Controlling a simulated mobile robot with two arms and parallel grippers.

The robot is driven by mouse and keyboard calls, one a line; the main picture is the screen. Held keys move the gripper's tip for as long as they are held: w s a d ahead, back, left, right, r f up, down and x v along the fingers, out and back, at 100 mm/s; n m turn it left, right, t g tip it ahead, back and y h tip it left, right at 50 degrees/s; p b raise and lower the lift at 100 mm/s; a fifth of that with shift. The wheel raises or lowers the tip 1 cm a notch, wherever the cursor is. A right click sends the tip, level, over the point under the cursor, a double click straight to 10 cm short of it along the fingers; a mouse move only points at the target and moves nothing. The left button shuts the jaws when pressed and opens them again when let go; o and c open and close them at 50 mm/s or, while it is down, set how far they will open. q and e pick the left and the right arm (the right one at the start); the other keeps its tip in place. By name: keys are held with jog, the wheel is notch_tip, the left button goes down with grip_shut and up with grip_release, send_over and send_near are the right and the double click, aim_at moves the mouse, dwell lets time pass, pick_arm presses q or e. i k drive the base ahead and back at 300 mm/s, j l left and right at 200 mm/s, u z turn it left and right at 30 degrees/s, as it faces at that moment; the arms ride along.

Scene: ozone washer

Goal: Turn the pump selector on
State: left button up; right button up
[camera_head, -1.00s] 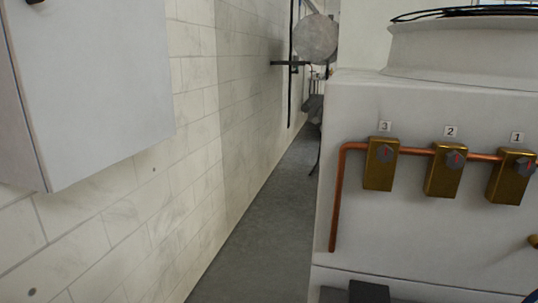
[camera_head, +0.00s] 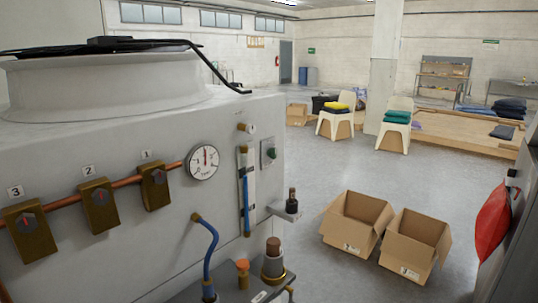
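The washer (camera_head: 150,260), a large grey-white machine, fills the left of the head view. Three brass boxes labelled 3 (camera_head: 28,240), 2 (camera_head: 99,212) and 1 (camera_head: 155,190) sit along a copper pipe, each with a grey knob bearing a red mark. A small grey plate with a dark round knob (camera_head: 272,153) is on the washer's right part, beside a blue-filled tube (camera_head: 246,205). No label lets me tell which control is the pump selector, or its setting. Neither of my grippers shows.
A round gauge (camera_head: 203,162) is right of box 1. A dark-topped bottle (camera_head: 292,202) stands on a small ledge. Two open cardboard boxes (camera_head: 357,222) (camera_head: 416,243) are on the floor. A red item (camera_head: 492,222) hangs at the right edge. Open floor lies beyond.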

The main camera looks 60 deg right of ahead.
aim_at(271, 152)
jog(key=z, duration=1.95)
